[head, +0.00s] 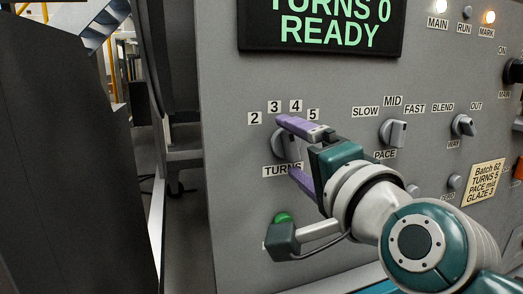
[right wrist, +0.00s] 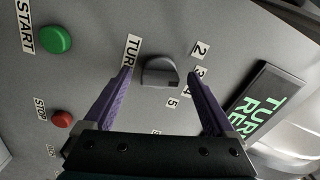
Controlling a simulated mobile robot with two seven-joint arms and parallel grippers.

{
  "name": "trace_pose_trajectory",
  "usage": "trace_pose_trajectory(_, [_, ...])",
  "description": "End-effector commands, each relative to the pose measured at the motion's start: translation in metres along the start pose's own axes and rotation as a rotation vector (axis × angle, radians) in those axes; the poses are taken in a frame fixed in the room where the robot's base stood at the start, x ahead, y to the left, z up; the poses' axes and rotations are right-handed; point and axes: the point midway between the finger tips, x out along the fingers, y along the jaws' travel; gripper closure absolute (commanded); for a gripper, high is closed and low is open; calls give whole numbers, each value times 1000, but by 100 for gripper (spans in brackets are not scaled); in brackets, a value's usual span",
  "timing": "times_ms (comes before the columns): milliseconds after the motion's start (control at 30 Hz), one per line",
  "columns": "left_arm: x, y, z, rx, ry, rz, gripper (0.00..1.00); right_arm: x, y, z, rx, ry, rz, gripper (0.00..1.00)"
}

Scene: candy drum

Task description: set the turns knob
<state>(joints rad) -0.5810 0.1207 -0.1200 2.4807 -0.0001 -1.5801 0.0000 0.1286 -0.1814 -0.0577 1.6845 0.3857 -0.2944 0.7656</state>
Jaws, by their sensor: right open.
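The grey turns knob (head: 279,146) is on the panel, above the TURNS label and below the numbers 2 to 5. My right gripper (head: 287,147) is open, its purple fingers above and below the knob in the head view and partly covering it. In the right wrist view the knob (right wrist: 160,71) lies between the two fingertips (right wrist: 161,74), with a gap on each side. I cannot tell which number the knob points to. The display (head: 325,28) reads TURNS 0 READY. My left gripper is not in view.
A card (head: 484,182) reads Batch 62, TURNS 5, PACE mid. The pace knob (head: 393,133) and way knob (head: 463,126) are to the right. The green START button (right wrist: 55,39) and red STOP button (right wrist: 62,119) are near the gripper.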

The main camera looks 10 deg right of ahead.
Motion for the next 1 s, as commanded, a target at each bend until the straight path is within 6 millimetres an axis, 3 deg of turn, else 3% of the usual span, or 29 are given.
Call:
trace_pose_trajectory(367, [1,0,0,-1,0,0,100,8,0,0,0,0,0,10])
trace_pose_trajectory(1000, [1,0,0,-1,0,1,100,7,0,0,0,0,1,81])
